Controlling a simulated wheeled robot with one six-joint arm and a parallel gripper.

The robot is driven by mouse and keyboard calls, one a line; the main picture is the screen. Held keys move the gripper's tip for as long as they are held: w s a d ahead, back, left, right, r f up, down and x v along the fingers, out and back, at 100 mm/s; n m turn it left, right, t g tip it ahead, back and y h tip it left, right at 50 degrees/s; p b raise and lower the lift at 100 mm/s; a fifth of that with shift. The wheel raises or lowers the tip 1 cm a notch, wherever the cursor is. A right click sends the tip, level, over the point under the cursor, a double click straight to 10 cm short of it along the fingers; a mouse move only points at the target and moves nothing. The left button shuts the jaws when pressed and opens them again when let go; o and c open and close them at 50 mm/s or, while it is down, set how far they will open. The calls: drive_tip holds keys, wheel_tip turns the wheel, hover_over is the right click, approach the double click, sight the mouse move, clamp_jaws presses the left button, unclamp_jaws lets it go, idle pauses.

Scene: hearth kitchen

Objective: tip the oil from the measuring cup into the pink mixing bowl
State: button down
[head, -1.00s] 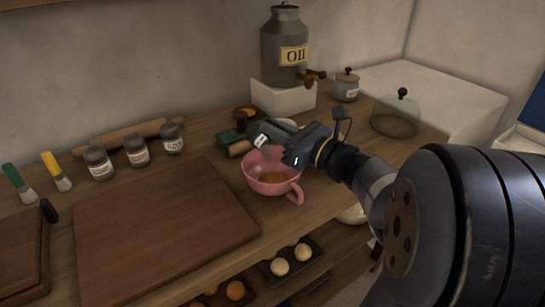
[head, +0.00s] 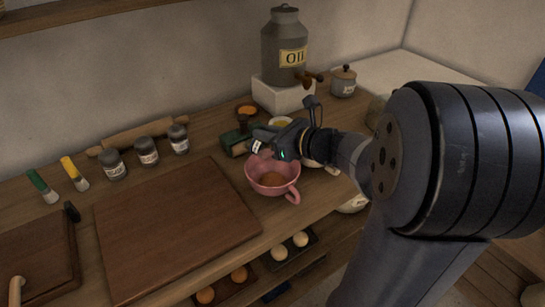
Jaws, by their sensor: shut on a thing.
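The pink mixing bowl (head: 289,184) stands upright on the wooden counter, its handle toward the front right. A brownish content shows in its bottom. My gripper (head: 262,143) is just above and behind the bowl's back rim, reaching in from the right. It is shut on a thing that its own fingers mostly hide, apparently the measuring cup. I cannot make out the cup's outline, its tilt or any stream of oil. A pale round rim with yellow inside (head: 281,123) shows just behind the gripper; I cannot tell whether it is held.
A grey oil urn (head: 284,50) with a tap stands on a white block behind. A dark green object (head: 234,141) lies left of the gripper. Several jars (head: 147,151), a rolling pin (head: 135,134) and a large cutting board (head: 175,228) are to the left. Eggs sit on a lower shelf.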

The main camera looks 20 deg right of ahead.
drive_tip(key=shift+w+a+r+g+h+p, duration=0.3)
drive_tip(key=shift+w+g+h+p, duration=0.15)
drive_tip(key=shift+p, duration=1.25)
drive_tip(key=w+r+g+h+p, duration=0.1)
drive_tip(key=p, duration=0.5)
drive_tip(key=shift+a+g+p, duration=0.35)
drive_tip(key=shift+a+p, duration=0.05)
drive_tip(key=w+p, duration=0.1)
drive_tip(key=p, duration=0.1)
drive_tip(key=w+a+g+h+p, duration=0.1)
drive_tip(key=p, duration=0.2)
drive_tip(key=shift+a+f, duration=0.2)
drive_tip(key=shift+a, duration=0.05)
drive_tip(key=shift+w+a+g+h+p, duration=0.1)
drive_tip(key=shift+g+h+p, duration=0.25)
drive_tip(key=shift+p, duration=0.5)
drive_tip(key=p, duration=0.1)
drive_tip(key=g+p, duration=0.1)
drive_tip(key=p, duration=0.1)
drive_tip(key=shift+w+a+f, duration=0.15)
drive_tip(key=shift+w+f, duration=0.1)
drive_tip(key=shift+p, duration=0.65)
drive_tip(key=shift+w+a+g+h+p, duration=0.3)
drive_tip(key=shift+g+h+p, duration=0.15)
drive_tip(key=shift+h+p, duration=0.2)
